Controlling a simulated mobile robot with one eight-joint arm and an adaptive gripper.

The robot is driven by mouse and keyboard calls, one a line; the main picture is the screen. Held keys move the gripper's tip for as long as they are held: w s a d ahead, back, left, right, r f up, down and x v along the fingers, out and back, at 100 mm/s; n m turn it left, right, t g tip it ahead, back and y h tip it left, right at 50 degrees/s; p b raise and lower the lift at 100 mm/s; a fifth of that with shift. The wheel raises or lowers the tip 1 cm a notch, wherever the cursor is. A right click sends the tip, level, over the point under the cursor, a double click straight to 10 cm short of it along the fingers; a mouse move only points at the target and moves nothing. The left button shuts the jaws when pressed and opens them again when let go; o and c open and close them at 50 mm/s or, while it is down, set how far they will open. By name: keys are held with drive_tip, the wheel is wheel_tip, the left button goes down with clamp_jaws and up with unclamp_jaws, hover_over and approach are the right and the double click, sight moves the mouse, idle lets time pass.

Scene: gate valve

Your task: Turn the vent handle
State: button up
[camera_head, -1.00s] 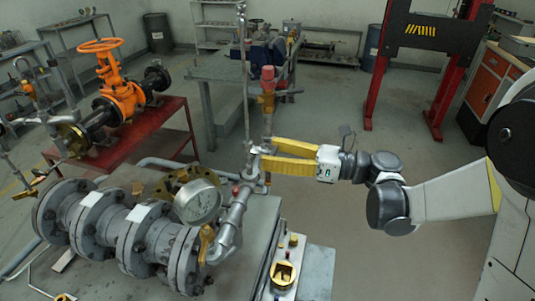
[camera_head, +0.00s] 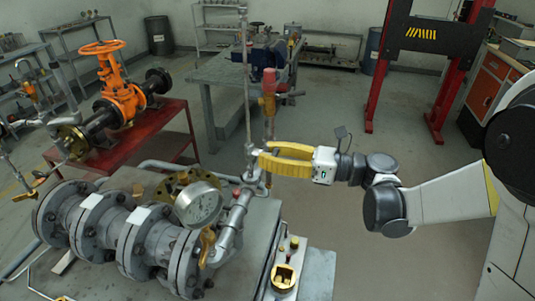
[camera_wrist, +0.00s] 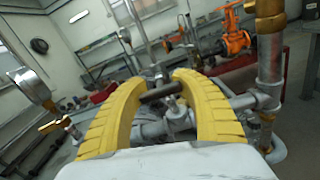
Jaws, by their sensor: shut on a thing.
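The vent handle (camera_wrist: 160,93) is a short dark bar on a small grey valve body (camera_wrist: 177,120), seen in the wrist view. My gripper (camera_wrist: 158,88) has two yellow fingers, bowed around the bar, with their tips closed on it from both sides. In the head view my gripper (camera_head: 261,158) reaches from the right to the pipework behind the pressure gauge (camera_head: 198,203). The handle itself is mostly hidden there by the fingertips.
A thin upright pipe (camera_head: 245,75) and a red-capped brass valve (camera_head: 268,85) stand close behind my gripper. Large grey flanges (camera_head: 140,235) lie to the left. An orange gate valve (camera_head: 120,95) stands on a red table. Floor is free to the right.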

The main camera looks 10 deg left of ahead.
drive_tip(key=shift+n, duration=0.3)
drive_tip(key=n, duration=0.3)
drive_tip(key=shift+d+b, duration=0.1)
drive_tip(key=shift+b, duration=0.25)
drive_tip(key=n, duration=0.5)
drive_tip(key=n+b, duration=0.1)
drive_tip(key=n, duration=0.3)
drive_tip(key=shift+n, duration=2.2)
